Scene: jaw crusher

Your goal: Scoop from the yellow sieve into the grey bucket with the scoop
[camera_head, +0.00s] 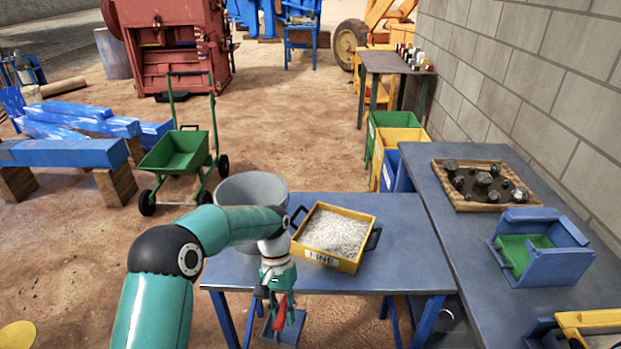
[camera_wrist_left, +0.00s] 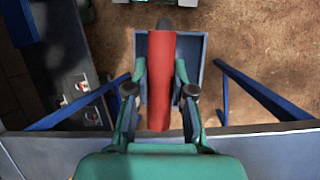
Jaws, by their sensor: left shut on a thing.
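The yellow sieve (camera_head: 333,238) sits on the blue-grey table, filled with pale fine gravel and labelled "FINE". The grey bucket (camera_head: 252,187) stands behind my left forearm, which hides part of it; its inside looks empty where it shows. My left gripper (camera_head: 277,300) is shut on the red handle of the scoop (camera_head: 268,329), in front of the table's near edge and below the sieve. In the left wrist view the gripper (camera_wrist_left: 159,95) clasps the red handle, and the blue scoop pan (camera_wrist_left: 197,48) lies beyond it. The right gripper is not in view.
The table (camera_head: 410,253) has free room right of the sieve. A side bench (camera_head: 450,215) along the wall holds a wooden tray of dark rocks (camera_head: 456,202) and a blue-and-green box (camera_head: 560,262). A green wheelbarrow (camera_head: 178,152) stands at the left on sandy ground.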

